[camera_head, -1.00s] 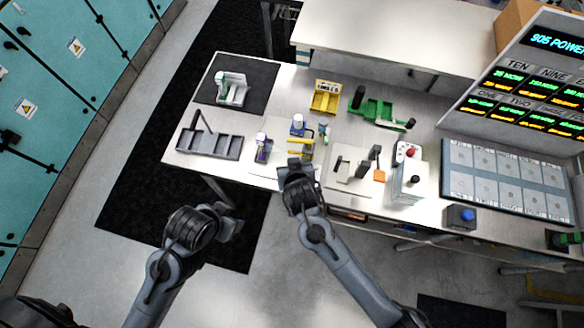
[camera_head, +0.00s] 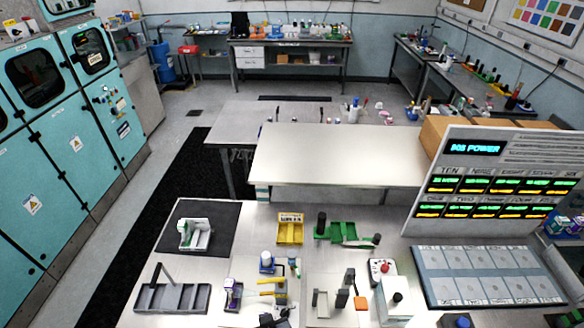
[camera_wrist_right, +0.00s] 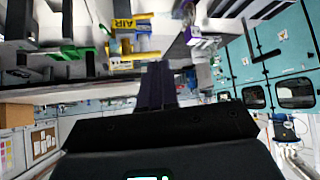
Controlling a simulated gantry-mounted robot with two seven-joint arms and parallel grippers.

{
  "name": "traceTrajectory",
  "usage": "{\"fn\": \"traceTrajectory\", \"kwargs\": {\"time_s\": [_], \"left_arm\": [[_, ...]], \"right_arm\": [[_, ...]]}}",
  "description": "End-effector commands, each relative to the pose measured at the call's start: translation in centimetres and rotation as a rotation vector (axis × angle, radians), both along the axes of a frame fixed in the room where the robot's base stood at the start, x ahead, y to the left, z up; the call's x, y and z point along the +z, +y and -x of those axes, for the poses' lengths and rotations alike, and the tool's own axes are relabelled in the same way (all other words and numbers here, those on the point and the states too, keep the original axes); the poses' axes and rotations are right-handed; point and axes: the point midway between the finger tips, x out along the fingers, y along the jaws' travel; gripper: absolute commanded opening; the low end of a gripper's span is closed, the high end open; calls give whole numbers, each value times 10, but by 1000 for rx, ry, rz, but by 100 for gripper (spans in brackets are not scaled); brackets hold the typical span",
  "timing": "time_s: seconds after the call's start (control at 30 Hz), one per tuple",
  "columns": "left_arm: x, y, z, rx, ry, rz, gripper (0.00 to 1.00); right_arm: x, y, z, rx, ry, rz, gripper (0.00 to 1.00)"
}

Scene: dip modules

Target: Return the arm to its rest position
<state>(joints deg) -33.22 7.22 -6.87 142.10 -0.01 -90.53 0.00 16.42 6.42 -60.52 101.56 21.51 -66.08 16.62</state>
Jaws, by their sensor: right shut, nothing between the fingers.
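My right gripper (camera_wrist_right: 156,76) shows in the right wrist view with its dark fingers together and nothing between them. In the head view only a dark tip (camera_head: 273,320), which looks like part of my right gripper, shows at the bottom edge, in front of the yellow holder (camera_head: 272,293). The rest of my right arm is out of the head view. My left arm and gripper are in neither current view.
The workbench carries a grey compartment tray (camera_head: 172,298), a white-and-green device on a dark mat (camera_head: 222,214), a yellow bin (camera_head: 290,229), green trays (camera_head: 343,233) and a white box (camera_head: 395,300).

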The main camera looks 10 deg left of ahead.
Motion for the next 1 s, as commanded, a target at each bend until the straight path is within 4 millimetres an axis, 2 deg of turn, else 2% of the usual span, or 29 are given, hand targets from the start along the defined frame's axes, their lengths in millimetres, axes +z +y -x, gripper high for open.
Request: {"fn": "traceTrajectory", "kwargs": {"time_s": [0.13, 0.27, 0.37, 0.43, 0.6, 0.7, 0.83, 0.93, 1.0], "left_arm": [[7, 0, 0, 0, -1, 0, 61], [15, 0, 0, 1, 0, 0, 61], [22, 0, 0, 2, -1, 2, 61], [27, -1, 0, 3, 0, 4, 61], [37, -2, 0, 6, -1, 8, 61], [39, -3, 0, 7, 0, 11, 61], [40, -3, 0, 7, 0, 12, 61], [39, -3, 0, 7, 0, 12, 61], [39, -3, 0, 7, 0, 11, 61]], "right_arm": [[-34, -7, 35, -23, 104, -5, 0], [-51, -35, 66, -114, 221, -61, 0], [-56, -73, 89, -205, 314, -104, 0], [-54, -108, 105, -265, 369, -116, 0], [-36, -211, 144, -375, 449, -66, 0], [-17, -261, 159, -401, 456, -5, 0], [12, -305, 165, -397, 432, 75, 0], [33, -320, 164, -370, 408, 124, 0], [39, -319, 169, -322, 416, 158, 0]]}}
